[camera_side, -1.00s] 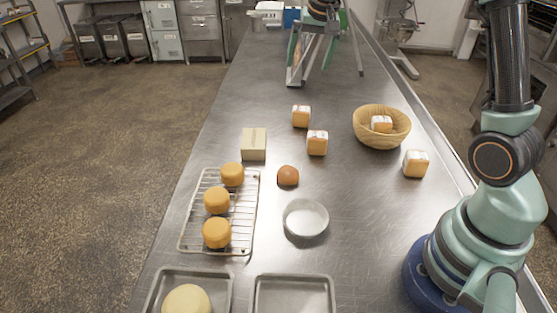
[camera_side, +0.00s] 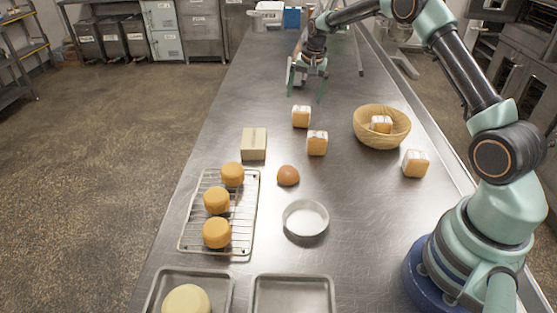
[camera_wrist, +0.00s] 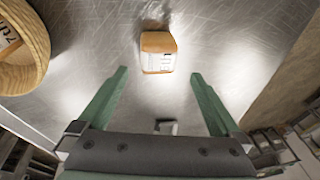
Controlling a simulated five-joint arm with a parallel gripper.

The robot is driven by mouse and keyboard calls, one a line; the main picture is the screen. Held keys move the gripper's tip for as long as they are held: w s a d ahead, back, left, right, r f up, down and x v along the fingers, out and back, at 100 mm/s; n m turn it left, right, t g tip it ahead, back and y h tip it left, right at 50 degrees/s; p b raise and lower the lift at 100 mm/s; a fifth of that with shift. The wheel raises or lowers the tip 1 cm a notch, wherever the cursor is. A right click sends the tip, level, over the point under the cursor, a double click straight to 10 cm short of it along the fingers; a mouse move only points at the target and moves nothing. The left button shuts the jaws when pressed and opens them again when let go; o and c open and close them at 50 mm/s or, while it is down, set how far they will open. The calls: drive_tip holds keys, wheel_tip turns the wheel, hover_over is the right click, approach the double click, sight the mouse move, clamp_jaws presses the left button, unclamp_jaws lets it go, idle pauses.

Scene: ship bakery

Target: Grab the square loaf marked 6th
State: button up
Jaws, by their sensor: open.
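Several square orange loaves with white printed labels lie on the steel table; the labels are too small to read in the side view. One loaf (camera_side: 301,117) is nearest my gripper (camera_side: 307,88), another loaf (camera_side: 317,143) lies just in front of it, and one (camera_side: 415,164) is at the right. A further loaf (camera_side: 381,124) sits in the basket. In the wrist view, a labelled loaf (camera_wrist: 158,53) lies just beyond the tips of my gripper (camera_wrist: 159,76), roughly centred between the fingers; I cannot read its number surely. My gripper is open and empty.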

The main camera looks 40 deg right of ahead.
sight(302, 109)
drive_tip(key=x, duration=0.4)
drive_tip(key=shift+s+a+f, duration=0.1)
drive_tip(key=shift+s+a, duration=0.05)
drive_tip(key=shift+s, duration=0.1)
drive_tip(key=shift+w+f, duration=0.2)
drive_tip(key=shift+f, duration=0.45)
drive_tip(key=c, duration=1.3)
drive_tip(key=shift+r, duration=0.1)
drive_tip(key=shift+c, duration=0.2)
